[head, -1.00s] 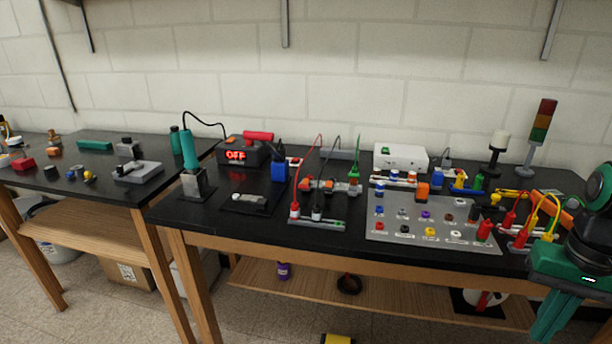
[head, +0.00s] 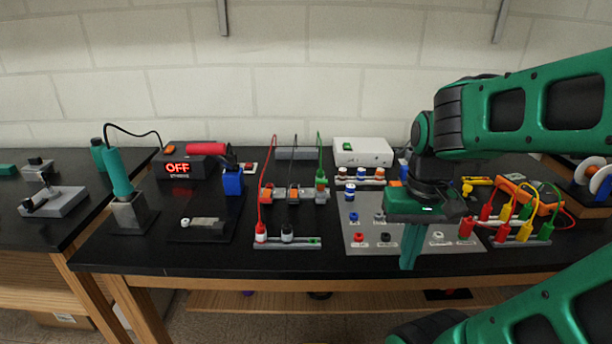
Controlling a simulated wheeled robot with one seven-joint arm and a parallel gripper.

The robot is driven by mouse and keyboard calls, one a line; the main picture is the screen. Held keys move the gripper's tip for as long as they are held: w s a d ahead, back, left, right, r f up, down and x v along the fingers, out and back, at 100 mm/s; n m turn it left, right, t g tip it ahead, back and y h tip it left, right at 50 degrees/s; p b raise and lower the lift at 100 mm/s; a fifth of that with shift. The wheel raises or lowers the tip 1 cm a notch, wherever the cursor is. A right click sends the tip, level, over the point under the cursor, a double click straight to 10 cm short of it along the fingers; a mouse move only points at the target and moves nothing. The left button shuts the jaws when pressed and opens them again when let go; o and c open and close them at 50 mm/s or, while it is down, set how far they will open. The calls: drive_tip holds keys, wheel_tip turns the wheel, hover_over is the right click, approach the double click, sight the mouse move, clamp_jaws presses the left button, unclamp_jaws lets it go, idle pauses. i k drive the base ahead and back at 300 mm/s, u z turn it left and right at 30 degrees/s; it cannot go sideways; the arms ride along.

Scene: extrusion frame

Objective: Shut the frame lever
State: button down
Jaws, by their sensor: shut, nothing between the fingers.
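My gripper (head: 408,262) points down, its green fingers together and empty, in front of and over the right half of the grey peg panel (head: 362,225). No part is plainly marked as the frame lever. One candidate is the grey rail (head: 306,196) with orange-and-grey blocks, left of my gripper; red, black and green leads rise by it. Another is the grey block with a black handle (head: 40,202) on the left table. The lever's position is too small to tell. My gripper touches neither.
A soldering iron stand (head: 132,215), a station reading OFF (head: 180,170) and a blue holder (head: 232,182) stand to the left. A white box (head: 362,152) is behind. Coloured plugs with leads (head: 525,228) are right of my gripper. The black front strip of the bench is mostly clear.

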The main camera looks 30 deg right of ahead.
sight(320, 182)
drive_tip(key=z, duration=0.15)
drive_tip(key=i, duration=0.45)
drive_tip(key=z, duration=0.8)
drive_tip(key=k, duration=1.3)
drive_tip(key=u, duration=1.1)
drive_tip(key=i, duration=1)
drive_tip(key=z, duration=0.05)
